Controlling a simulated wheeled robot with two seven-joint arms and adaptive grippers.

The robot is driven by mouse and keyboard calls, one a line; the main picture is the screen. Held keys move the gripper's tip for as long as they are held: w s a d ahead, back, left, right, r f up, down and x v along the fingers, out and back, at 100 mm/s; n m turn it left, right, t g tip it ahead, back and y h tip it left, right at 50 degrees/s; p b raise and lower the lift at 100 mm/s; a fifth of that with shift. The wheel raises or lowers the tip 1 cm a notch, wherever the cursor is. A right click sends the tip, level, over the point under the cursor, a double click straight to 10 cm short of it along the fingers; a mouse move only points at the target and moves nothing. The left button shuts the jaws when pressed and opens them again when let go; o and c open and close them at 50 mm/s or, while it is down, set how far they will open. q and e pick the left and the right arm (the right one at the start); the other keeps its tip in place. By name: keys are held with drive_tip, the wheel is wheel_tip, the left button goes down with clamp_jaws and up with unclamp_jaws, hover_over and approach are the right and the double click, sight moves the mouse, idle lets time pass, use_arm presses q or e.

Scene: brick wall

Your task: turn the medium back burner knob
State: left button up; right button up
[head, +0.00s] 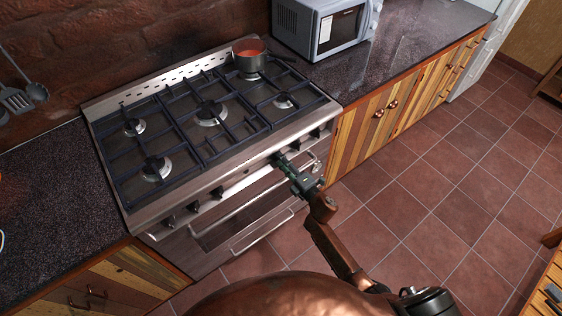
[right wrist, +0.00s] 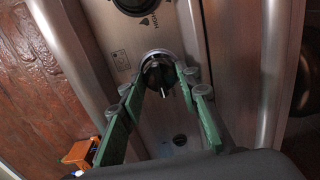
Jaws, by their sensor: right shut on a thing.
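The stove (head: 222,180) stands against the brick wall, with a row of control knobs along its front panel. My right gripper (head: 279,160) reaches the right part of that row from the front. In the right wrist view its green fingers (right wrist: 165,82) close from both sides on a dark knob (right wrist: 158,74) with a metal collar. The fingers partly cover the knob, and in the head view they hide it. I cannot read which burner this knob belongs to. Other knobs (head: 194,207) show to the left along the panel. My left gripper is not in view.
A pot (head: 249,57) with orange-red contents stands on the back right of the hob. A microwave (head: 325,25) is on the right counter (head: 400,40). Oven door handles (head: 262,232) project below the knobs. The tiled floor (head: 440,170) to the right is clear.

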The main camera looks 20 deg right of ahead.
drive_tip(key=shift+a+f, duration=0.1)
drive_tip(key=o, duration=1.2)
drive_tip(key=shift+c, duration=0.2)
drive_tip(key=shift+s, duration=0.15)
drive_tip(key=v, duration=0.7)
drive_tip(key=shift+s+d, duration=0.2)
drive_tip(key=shift+s, duration=0.15)
